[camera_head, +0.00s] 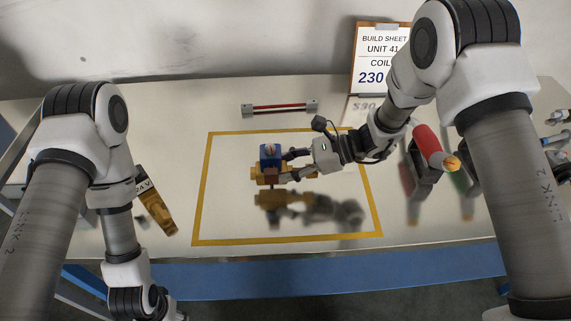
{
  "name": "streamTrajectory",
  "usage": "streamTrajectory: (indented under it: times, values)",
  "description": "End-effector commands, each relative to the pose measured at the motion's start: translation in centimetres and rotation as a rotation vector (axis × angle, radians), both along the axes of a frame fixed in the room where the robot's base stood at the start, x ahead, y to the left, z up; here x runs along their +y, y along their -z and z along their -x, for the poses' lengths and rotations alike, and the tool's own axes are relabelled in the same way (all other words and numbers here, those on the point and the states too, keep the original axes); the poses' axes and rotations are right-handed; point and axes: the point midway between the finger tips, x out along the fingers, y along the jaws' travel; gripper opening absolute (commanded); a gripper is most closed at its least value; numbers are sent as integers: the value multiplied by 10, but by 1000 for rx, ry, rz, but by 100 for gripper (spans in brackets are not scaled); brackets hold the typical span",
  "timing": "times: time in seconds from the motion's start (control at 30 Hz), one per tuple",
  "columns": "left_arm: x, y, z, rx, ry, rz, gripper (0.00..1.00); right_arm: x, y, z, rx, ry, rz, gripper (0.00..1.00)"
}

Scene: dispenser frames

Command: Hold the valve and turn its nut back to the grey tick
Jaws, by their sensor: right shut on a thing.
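The valve (268,171) has a blue box on top and a brass-coloured body below. It is near the middle of the yellow-outlined area. My right gripper (288,166) comes in from the right and is shut on the valve's right side. A dark blurred shape on the table below suggests the valve is held above the surface. A small pale face with a red mark shows on top of the blue box. The nut and the grey tick are too small to make out. My left arm hangs at the left; its gripper is out of the frame.
A yellow rectangle (208,190) marks the pale table. A red rod with grey ends (279,108) lies behind it. A build sheet (375,62) reading "COIL 230" stands at the back.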

Motion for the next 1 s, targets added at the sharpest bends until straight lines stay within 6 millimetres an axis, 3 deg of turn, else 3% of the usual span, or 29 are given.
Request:
streamTrajectory:
  times: [0.7, 1.0]
  values:
    - [0, 23, 0, 0, 0, 0, 46, 0, 33, -1, -1, 1, -2, 0]
    - [0, 23, 0, 0, 0, 0, 46, 0, 35, 0, 0, 0, 0, 0]
